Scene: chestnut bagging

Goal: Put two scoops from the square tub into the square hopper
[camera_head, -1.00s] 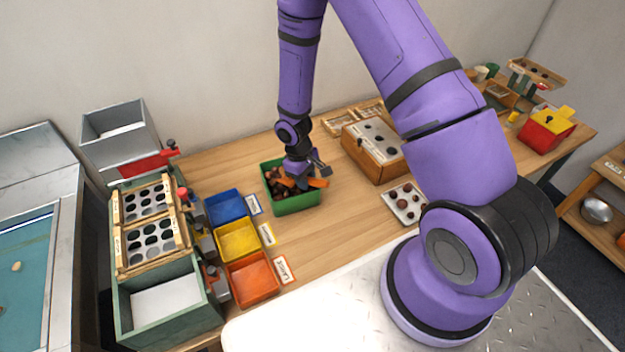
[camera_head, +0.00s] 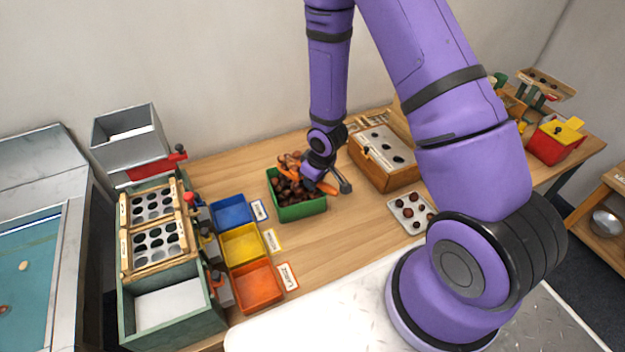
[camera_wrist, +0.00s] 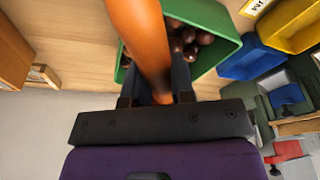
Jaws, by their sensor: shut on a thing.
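The green tub (camera_head: 301,212) is square-sided and full of dark brown chestnuts; it stands on the table at the middle. My gripper (camera_head: 319,178) is over it, shut on the orange scoop (camera_head: 291,164). Chestnuts show at the scoop's head, just above the tub's back side; how many lie in it cannot be told. In the wrist view, the orange handle (camera_wrist: 143,40) runs between my gripper's fingers (camera_wrist: 157,82), with the tub's rim (camera_wrist: 230,50) behind. The grey square hopper (camera_head: 128,146), open-topped, stands at the back left above a red gate piece (camera_head: 157,166).
Blue (camera_head: 231,212), yellow (camera_head: 242,245) and orange (camera_head: 257,287) trays stand between tub and hopper stand. Two wooden racks with holes (camera_head: 155,246) lie before the hopper. A wooden box (camera_head: 390,178) and a chestnut tray (camera_head: 403,221) are to the tub's right.

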